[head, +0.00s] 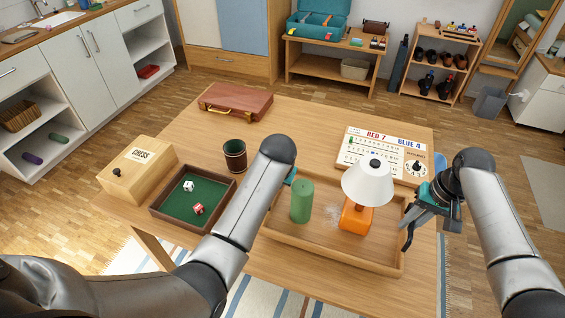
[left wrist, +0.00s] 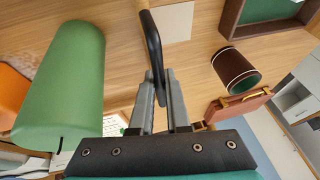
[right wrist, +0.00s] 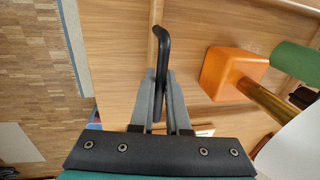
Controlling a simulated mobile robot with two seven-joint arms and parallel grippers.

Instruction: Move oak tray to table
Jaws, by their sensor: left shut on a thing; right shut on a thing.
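The oak tray (head: 325,250) is a shallow wooden tray over the right part of the wooden table (head: 290,290); I cannot tell whether it touches the top. It carries a green cylinder (head: 302,202) and a lamp with an orange base (head: 356,215) and white shade, both upright. My right gripper (head: 409,216) is at the tray's right end, shut on a black handle (right wrist: 162,45), as the right wrist view shows. My left gripper (left wrist: 160,92) is shut on the other black handle (left wrist: 152,40). In the head view my left arm hides most of that gripper.
Left of my left arm are a dice tray (head: 156,208) with a green floor, a dark cup (head: 234,156) and a chess box (head: 138,172). A brown case (head: 235,102) lies at the back. A scoreboard (head: 381,153) is just behind the tray. The table's back middle is clear.

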